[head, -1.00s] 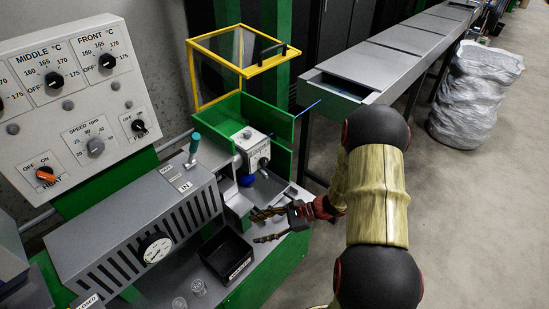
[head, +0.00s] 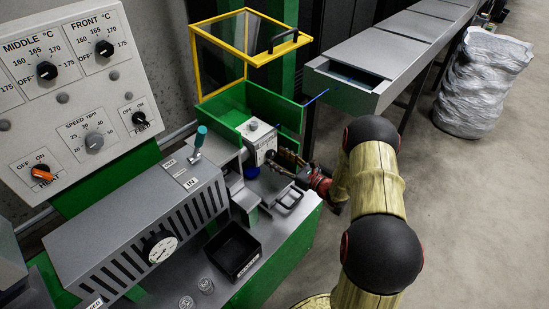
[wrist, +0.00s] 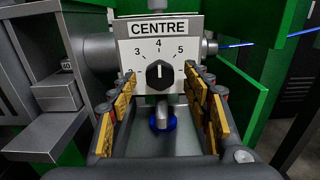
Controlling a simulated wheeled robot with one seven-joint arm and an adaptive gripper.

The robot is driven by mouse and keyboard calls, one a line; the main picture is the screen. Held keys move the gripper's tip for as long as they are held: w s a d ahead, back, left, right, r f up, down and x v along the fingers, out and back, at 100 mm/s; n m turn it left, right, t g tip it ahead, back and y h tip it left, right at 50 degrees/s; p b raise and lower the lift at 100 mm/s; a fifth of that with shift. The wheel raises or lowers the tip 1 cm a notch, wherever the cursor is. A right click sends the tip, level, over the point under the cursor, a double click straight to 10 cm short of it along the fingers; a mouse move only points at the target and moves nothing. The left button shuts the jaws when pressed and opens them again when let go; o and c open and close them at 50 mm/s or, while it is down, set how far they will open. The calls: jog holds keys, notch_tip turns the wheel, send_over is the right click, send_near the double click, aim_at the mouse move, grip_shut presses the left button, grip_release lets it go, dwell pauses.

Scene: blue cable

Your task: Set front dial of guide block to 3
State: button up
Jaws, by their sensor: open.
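The guide block (head: 257,141) is a pale block inside the green housing in the head view. In the wrist view, its front plate (wrist: 135,50) is labelled CENTRE, with 3, 4 and 5 legible and a figure at lower left partly hidden. The black front dial (wrist: 160,73) has a white mark pointing straight up to 4. My gripper (head: 286,163) is at the block's front. In the wrist view my gripper (wrist: 161,98) is open, its yellow-padded fingers left and right of the dial with gaps; no contact is visible.
A blue fitting (wrist: 163,123) sits below the dial. Green side walls (wrist: 245,100) stand close on the right. A blue cable (head: 317,96) runs towards the metal trough (head: 400,55). A yellow-framed guard (head: 223,15) is raised above. A black bin (head: 232,250) stands in front.

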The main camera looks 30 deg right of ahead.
jog(key=shift+x, duration=1.15)
jog(key=shift+c, duration=1.1)
jog(key=c, duration=0.9)
